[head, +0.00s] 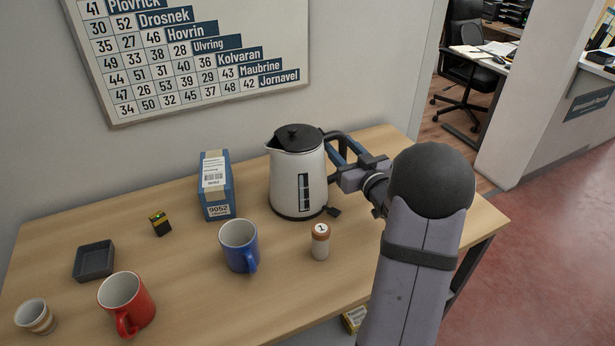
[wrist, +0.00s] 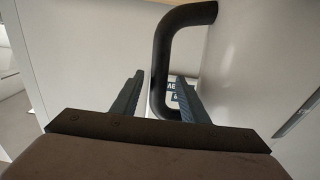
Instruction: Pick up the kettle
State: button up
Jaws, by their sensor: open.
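The kettle (head: 298,180) is white with a black lid and a dark handle (wrist: 162,60). It stands upright on the table, its spout to the left and its handle to the right. My gripper (head: 342,152) is at the handle side of the kettle. In the wrist view my gripper (wrist: 158,88) is open, with the handle's upright part showing between its two fingers, closer to the right finger. I cannot tell whether that finger touches it. The kettle's pale body fills much of the wrist view's right side.
A blue box (head: 216,187) stands left of the kettle. A blue mug (head: 238,245) and a small brown-and-white cylinder (head: 320,243) stand in front. A red mug (head: 126,303), a small cup (head: 35,317), a dark tray (head: 94,261) and a small block (head: 160,223) are farther left.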

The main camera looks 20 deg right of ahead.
jog(key=shift+w+d+p, duration=0.1)
jog(key=shift+w+p, duration=0.25)
jog(key=shift+w, duration=1.25)
grip_shut()
jog(key=shift+w+r, duration=0.1)
jog(key=shift+r, duration=0.1)
